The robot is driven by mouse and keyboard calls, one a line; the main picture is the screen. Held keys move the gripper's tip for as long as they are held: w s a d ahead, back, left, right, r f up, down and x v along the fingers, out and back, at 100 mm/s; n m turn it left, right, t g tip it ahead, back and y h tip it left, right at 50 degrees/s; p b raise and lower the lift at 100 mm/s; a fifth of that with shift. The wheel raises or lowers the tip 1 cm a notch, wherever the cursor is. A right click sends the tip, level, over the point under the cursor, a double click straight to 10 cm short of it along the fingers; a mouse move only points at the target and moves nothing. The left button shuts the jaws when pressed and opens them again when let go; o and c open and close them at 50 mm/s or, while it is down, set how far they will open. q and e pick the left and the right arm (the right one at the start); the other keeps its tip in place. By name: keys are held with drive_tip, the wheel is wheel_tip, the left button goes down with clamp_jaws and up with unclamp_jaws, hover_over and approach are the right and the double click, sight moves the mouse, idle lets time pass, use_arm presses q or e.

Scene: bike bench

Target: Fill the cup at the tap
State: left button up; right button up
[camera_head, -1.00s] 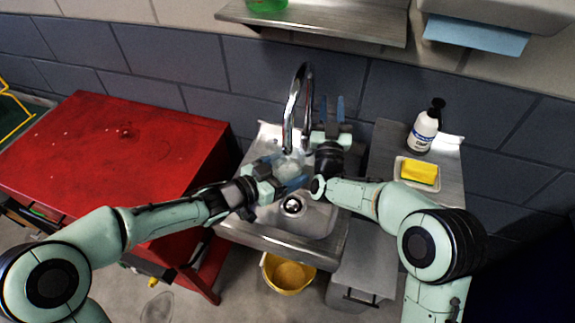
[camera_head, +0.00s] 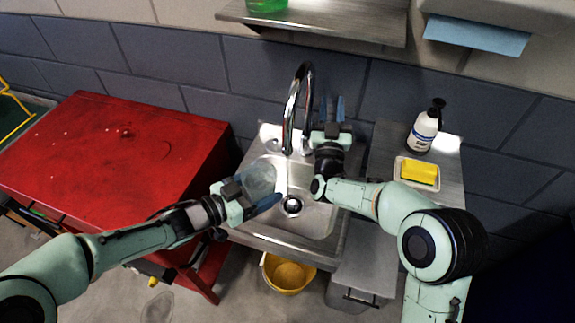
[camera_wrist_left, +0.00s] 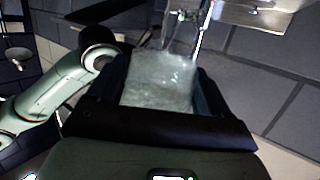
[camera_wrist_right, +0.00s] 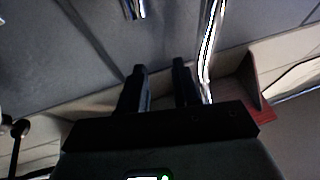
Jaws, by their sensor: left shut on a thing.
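A clear, see-through cup (camera_head: 261,178) is held by my left gripper (camera_head: 258,192) above the left side of the sink basin. The cup also fills the middle of the left wrist view (camera_wrist_left: 158,82), between the two fingers; how much water it holds is hard to tell. The chrome tap (camera_head: 300,90) arches over the sink (camera_head: 322,222), and its spout is to the right of the cup, not above it. No stream of water is visible. My right gripper (camera_head: 332,108) stands beside the tap, fingers apart and empty; the tap also shows in the right wrist view (camera_wrist_right: 209,50).
A red cabinet (camera_head: 110,150) stands left of the sink. A soap bottle (camera_head: 424,130) and a yellow sponge (camera_head: 419,173) in a dish are on the right counter. A yellow bucket (camera_head: 288,275) is below the sink. A metal shelf (camera_head: 330,25) hangs above the tap.

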drive_tip(key=c, duration=0.4)
drive_tip(key=shift+s, duration=0.1)
clamp_jaws()
drive_tip(key=s+a+r+m+t+y, duration=0.1)
drive_tip(key=s+m+y, duration=0.2)
drive_tip(key=s+m, duration=0.3)
drive_tip(key=s+a+m+t+y, duration=0.1)
drive_tip(key=s+a+m+y, duration=0.1)
drive_tip(key=s+m, duration=0.35)
drive_tip(key=s+d+f+m+g+h, duration=0.1)
drive_tip(key=s+f+m+g+h, duration=0.15)
drive_tip(key=f+m, duration=0.65)
drive_tip(key=s+f+m+g+h, duration=0.2)
drive_tip(key=s+f+m, duration=0.2)
drive_tip(key=m, duration=1.1)
drive_tip(key=x, duration=1.4)
drive_tip(key=shift+r, duration=0.4)
